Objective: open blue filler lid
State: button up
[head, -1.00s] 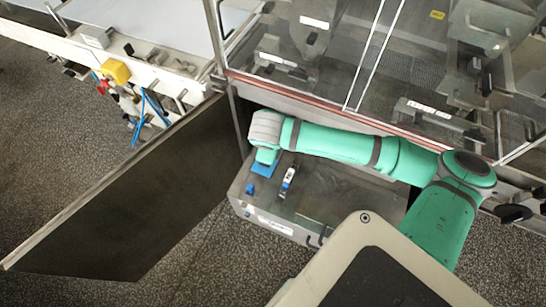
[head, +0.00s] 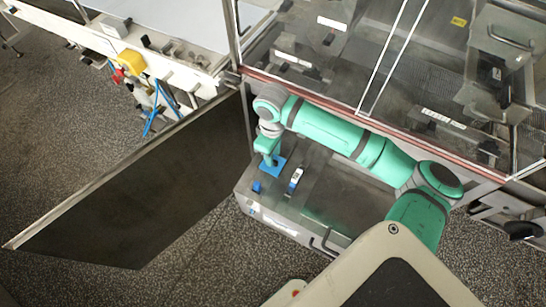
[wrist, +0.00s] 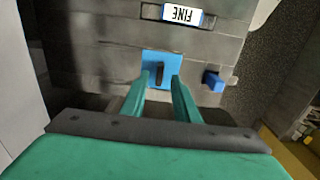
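The blue filler lid (wrist: 161,65) is a flat blue square with a dark upright handle bar (wrist: 160,73) in the middle. It lies flat on top of the grey metal tank, and part of it shows in the head view (head: 279,163). My gripper (wrist: 163,77) is open, with its two green fingers apart over the lid's near part. The handle bar appears between the fingertips, nearer the left one; I cannot tell whether they touch it. In the head view my gripper (head: 268,160) points down at the lid and hides part of it.
A small blue block (wrist: 213,82) sits right of the lid. A label reading FINE (wrist: 182,14) lies beyond it. A large dark door panel (head: 140,190) stands open at left, close to my wrist.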

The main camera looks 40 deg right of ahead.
jog(key=shift+f, duration=1.4)
grip_shut()
dwell(0.5)
